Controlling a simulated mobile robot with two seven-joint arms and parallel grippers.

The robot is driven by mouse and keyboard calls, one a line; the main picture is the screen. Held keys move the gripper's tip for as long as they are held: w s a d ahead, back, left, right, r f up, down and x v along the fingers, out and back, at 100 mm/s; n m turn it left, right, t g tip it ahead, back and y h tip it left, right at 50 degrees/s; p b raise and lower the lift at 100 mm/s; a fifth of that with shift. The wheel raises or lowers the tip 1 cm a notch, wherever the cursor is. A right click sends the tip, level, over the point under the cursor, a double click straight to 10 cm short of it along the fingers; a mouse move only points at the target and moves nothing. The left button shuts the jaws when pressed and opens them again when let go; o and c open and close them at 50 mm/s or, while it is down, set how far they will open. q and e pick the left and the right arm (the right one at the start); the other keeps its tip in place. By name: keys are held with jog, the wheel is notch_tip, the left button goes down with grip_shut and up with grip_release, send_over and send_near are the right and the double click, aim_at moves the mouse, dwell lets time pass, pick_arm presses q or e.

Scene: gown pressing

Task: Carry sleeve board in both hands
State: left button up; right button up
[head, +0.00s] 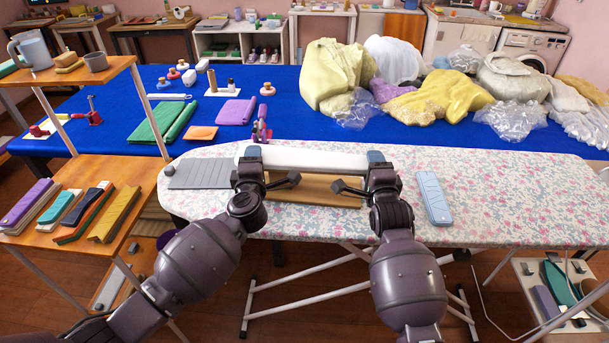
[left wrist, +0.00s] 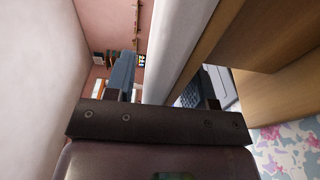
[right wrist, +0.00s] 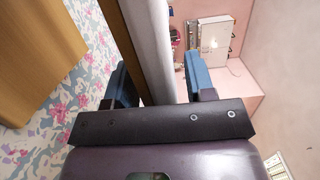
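The sleeve board has a long white padded top (head: 315,161) over a wooden base (head: 318,190), and stands level on the floral ironing board (head: 475,200). My left gripper (head: 268,167) is at its left end and my right gripper (head: 360,172) at its right end. Each has one finger above the padded top and one below it. In the left wrist view, the padded top (left wrist: 185,45) runs between the spread fingers with gaps beside it. In the right wrist view, it (right wrist: 150,45) also runs between the fingers, with a gap on the upper side. Firm contact is not visible.
A grey pad (head: 200,174) lies left of the sleeve board and a blue-grey block (head: 433,198) lies to its right. Behind is a blue table (head: 290,105) with folded cloths and heaped garments (head: 435,97). A wooden shelf unit (head: 75,170) stands close on the left.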

pick_arm(q)
grip_shut()
pick_arm(e)
grip_shut()
pick_arm(q)
jog(key=shift+r, duration=0.15)
pick_arm(e)
jog(key=shift+r, duration=0.15)
